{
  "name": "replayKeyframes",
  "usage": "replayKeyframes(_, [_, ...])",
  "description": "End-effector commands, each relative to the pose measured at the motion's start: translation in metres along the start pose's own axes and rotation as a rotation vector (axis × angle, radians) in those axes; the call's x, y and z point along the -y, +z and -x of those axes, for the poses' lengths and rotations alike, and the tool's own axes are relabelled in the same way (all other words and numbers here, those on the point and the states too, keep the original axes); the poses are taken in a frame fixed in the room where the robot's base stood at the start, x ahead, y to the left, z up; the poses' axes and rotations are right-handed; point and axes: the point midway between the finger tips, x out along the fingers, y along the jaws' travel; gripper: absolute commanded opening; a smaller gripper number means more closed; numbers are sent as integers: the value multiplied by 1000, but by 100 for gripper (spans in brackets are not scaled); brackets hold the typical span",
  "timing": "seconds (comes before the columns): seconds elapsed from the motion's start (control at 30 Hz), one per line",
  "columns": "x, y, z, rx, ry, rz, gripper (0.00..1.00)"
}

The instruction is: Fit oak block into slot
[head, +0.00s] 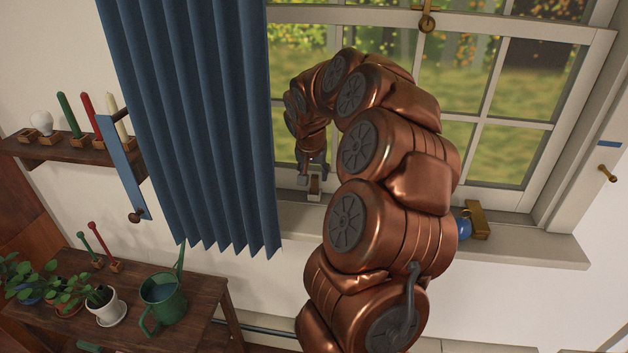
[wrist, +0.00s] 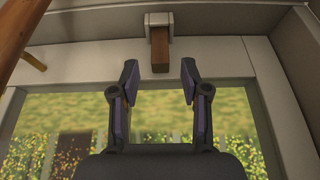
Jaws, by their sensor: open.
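A brown wooden block (wrist: 160,52), which looks like the oak block, sits at a pale grey bracket (wrist: 158,19) on the window frame in the wrist view. Its near end sticks out of the bracket; how deep it sits I cannot tell. The block also shows small by the sill in the head view (head: 314,187). My gripper (wrist: 160,72) is open, its two fingers apart and nothing between them. The block lies just beyond the fingertips, roughly centred between them. In the head view my gripper (head: 312,162) is just above the block.
A blue curtain (head: 200,120) hangs close left of my gripper. A blue object (head: 463,227) and a brass-coloured block (head: 479,221) are on the sill at right. A wall shelf (head: 80,152) with candles and a table (head: 200,308) with plants and a watering can (head: 162,296) stand left.

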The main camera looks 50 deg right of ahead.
Motion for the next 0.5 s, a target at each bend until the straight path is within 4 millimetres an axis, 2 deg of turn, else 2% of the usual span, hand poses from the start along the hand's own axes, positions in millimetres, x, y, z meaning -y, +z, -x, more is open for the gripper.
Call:
replayKeyframes(0.3, [0, -1, 58, -4, -1, -2, 46])
replayKeyframes(0.5, [0, 1, 79, 0, 0, 1, 46])
